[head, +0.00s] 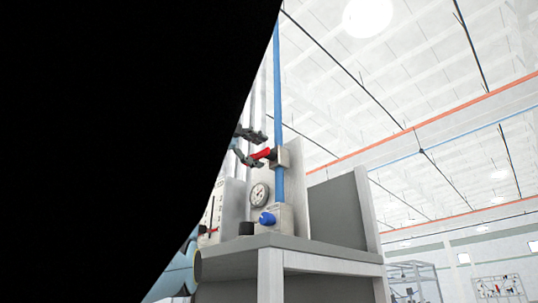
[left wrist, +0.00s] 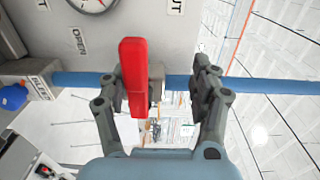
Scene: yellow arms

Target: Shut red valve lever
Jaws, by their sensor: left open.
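The red valve lever (head: 262,154) sticks out to the left from a pale valve body (head: 281,157) on a vertical blue pipe (head: 278,90). My left gripper (head: 255,149) is open, with its fingers at the lever in the head view. In the left wrist view the lever (left wrist: 134,70) stands between the open fingers of my left gripper (left wrist: 163,88), close to the left finger and well apart from the right one. I cannot tell whether the left finger touches it. The right gripper is not in view.
An "OPEN" label (left wrist: 79,41) and a partly cut label ending in "UT" (left wrist: 175,6) are on the panel. A gauge (head: 259,194) and a blue knob (head: 267,218) sit below the lever above a grey bench (head: 300,246). Black covers the head view's left half.

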